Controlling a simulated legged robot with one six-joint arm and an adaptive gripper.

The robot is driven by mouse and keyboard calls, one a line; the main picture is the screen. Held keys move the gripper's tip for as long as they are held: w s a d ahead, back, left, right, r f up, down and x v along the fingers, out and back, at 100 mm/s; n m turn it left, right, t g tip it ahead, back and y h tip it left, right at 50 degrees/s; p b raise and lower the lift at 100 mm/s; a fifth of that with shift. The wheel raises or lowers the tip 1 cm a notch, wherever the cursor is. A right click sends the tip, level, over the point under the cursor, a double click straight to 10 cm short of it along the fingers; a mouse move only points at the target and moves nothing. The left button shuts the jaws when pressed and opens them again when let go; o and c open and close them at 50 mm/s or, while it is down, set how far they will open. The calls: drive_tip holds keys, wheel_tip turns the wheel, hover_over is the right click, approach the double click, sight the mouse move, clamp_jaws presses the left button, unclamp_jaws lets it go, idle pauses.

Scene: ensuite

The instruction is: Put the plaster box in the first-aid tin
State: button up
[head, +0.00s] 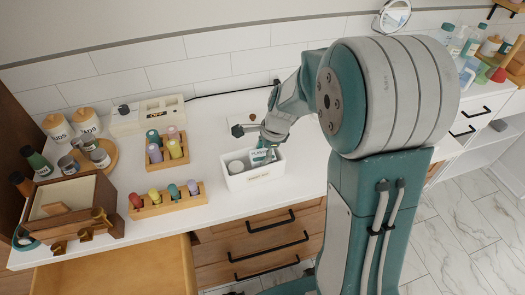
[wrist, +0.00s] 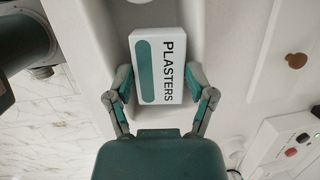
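The plaster box (wrist: 166,66) is white with a green stripe and the word PLASTERS. In the wrist view it lies between the two fingers of my gripper (wrist: 160,80), and the finger pads press against its sides. In the head view the box (head: 261,156) shows at the right part of a small white open container (head: 252,180) with a label on its front, under my gripper (head: 266,139). The label is too small to read surely. Whether the box touches the container floor cannot be told.
A round white item (head: 236,167) sits in the container's left part. Wooden racks with coloured bottles (head: 167,200) stand to the left, with a wooden box (head: 70,205) farther left. A white device with a cord (head: 148,113) lies behind. Bare counter (head: 215,135) surrounds the container.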

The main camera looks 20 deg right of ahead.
sight(274, 157)
idle(0.8)
drive_tip(key=v, duration=1.3)
drive_tip(key=s+a+r+n+t+h, duration=0.1)
drive_tip(key=s+r+n+t, duration=0.1)
drive_tip(key=s+n, duration=0.7)
drive_tip(key=s+a+r+n+t+h, duration=0.1)
drive_tip(key=s+a+r+n+t, duration=0.1)
drive_tip(key=s+n, duration=0.7)
drive_tip(key=shift+s+r+h, duration=0.3)
drive_tip(key=shift+s+h, duration=0.1)
drive_tip(key=shift+s, duration=0.15)
